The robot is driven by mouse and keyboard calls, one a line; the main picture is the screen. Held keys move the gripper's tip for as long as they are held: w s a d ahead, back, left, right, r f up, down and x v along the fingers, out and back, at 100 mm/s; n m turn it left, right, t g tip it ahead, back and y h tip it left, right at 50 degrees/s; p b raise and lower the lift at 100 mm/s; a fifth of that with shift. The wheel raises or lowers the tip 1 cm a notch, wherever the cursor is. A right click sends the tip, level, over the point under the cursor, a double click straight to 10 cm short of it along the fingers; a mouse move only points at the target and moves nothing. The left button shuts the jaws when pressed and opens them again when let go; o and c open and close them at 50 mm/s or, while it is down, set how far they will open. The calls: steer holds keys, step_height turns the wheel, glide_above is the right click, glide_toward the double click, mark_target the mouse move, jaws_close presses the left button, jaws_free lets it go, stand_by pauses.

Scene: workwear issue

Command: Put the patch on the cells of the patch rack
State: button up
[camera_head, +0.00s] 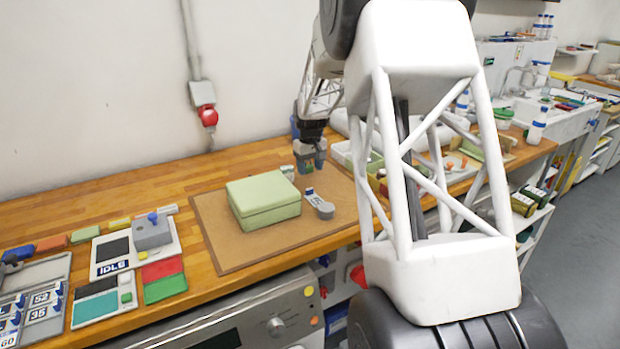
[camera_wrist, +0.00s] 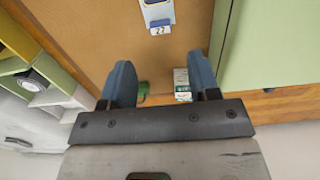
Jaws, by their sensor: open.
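A grey-and-white tag with a blue grip (camera_head: 318,204), which looks like the patch, lies on the brown mat right of the green box. In the wrist view its white end, labelled "22" (camera_wrist: 158,27), shows at the top edge. The patch rack (camera_head: 40,272), a grey board with cells and several blue-and-white numbered tags such as "52" and "35", lies at the far left, partly cut off by the frame. My gripper (camera_head: 311,167) is open over the far side of the mat, apart from the tag. Between its fingers (camera_wrist: 161,70) I see bare mat.
A closed green box (camera_head: 264,202) stands on the mat (camera_head: 230,254). A small green-and-white carton (camera_wrist: 182,84) lies close to one finger. A device reading "IDLE" (camera_head: 112,268) and red and green pads (camera_head: 163,280) lie between rack and mat. Trays and bottles crowd the right.

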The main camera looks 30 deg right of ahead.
steer(key=shift+r, duration=1.85)
steer(key=s+a+r+t, duration=0.1)
steer(key=s+a+r, duration=0.5)
steer(key=s+a, duration=0.45)
steer(key=s+a+r, duration=0.5)
steer(key=s+a, duration=0.4)
steer(key=s, duration=0.3)
steer(key=s+a+f, duration=0.1)
steer(key=s+a, duration=0.3)
steer(key=s, duration=0.8)
steer(key=s+a+f+t, duration=0.1)
steer(key=s+a, duration=0.4)
steer(key=s, duration=0.7)
steer(key=shift+f+t, duration=0.3)
steer(key=shift+f, duration=0.2)
